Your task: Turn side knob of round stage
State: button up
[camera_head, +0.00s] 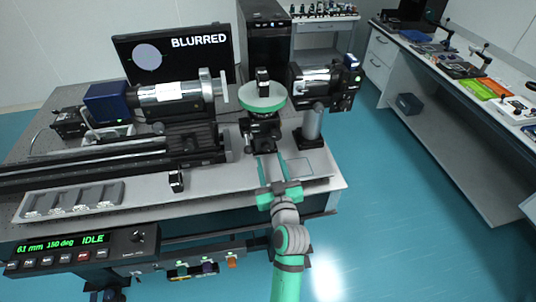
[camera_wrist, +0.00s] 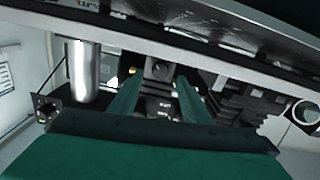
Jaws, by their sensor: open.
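The round stage (camera_head: 263,103) has a pale green disc on a black mount (camera_head: 262,130) near the front edge of the optical table. My gripper (camera_head: 269,157) is in front of the mount, its two green fingers pointing at it. In the wrist view the fingers (camera_wrist: 158,90) are apart, with a dark block with a round face (camera_wrist: 158,70) beyond and between them. That may be the side knob, but I cannot tell for sure. Nothing is visibly held. I cannot tell whether the fingertips touch the mount.
A lens tube (camera_head: 175,97) and a long black rail (camera_head: 90,163) lie left. A monitor (camera_head: 180,52) reads BLURRED. A control panel (camera_head: 75,247) reads 61 mm, 150 deg, IDLE. The blue floor at right is clear.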

jog(key=s, duration=0.3)
jog(key=s+d, duration=0.1)
jog(key=s, duration=0.1)
jog(key=shift+s, duration=0.35)
